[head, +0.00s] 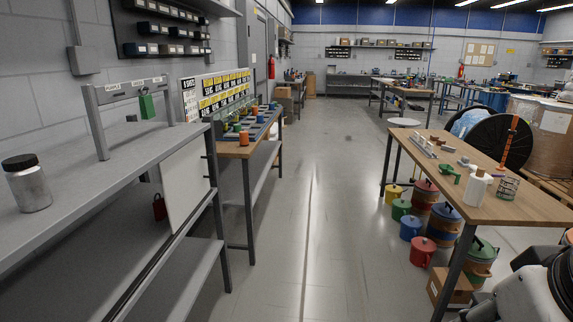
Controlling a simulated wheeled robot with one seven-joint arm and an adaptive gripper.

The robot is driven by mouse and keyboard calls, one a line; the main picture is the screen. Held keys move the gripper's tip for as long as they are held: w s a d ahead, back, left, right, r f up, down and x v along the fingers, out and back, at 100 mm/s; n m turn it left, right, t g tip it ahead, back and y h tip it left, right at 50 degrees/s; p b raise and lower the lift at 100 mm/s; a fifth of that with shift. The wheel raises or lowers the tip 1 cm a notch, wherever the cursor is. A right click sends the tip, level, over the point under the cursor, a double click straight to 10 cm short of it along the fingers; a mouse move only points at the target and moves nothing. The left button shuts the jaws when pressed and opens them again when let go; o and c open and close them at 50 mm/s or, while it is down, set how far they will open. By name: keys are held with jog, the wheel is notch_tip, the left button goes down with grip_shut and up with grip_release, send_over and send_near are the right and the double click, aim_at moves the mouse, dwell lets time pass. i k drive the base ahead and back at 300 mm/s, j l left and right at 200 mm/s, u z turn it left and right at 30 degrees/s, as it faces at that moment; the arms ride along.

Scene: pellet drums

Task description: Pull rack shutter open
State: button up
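A grey metal rack (95,172) stands along the left wall. A plain white panel (187,182), which looks like the rack shutter, stands upright below the rack's top at its far end. The long opening to the near side of the panel is uncovered and dark inside. A dark track (150,280) runs along the lower front edge. A small red padlock-like item (159,207) shows inside, just left of the panel. Part of my arm shows at the lower right corner; my gripper is not in view.
A jar (27,183) and a frame with a green padlock (147,107) are on the rack top. A wooden bench (262,133) stands beyond. A wooden table (465,207) with several colored drums below is on the right. The middle aisle floor (300,215) is clear.

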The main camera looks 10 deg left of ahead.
aim_at(184, 177)
jog(key=i+u, duration=0.45)
jog(key=i+l+u, duration=0.3)
jog(key=i+u, duration=0.15)
jog(key=i+l+u, duration=0.7)
jog(key=i+u, duration=0.2)
jog(key=i+l+u, duration=0.4)
jog(key=i, duration=0.25)
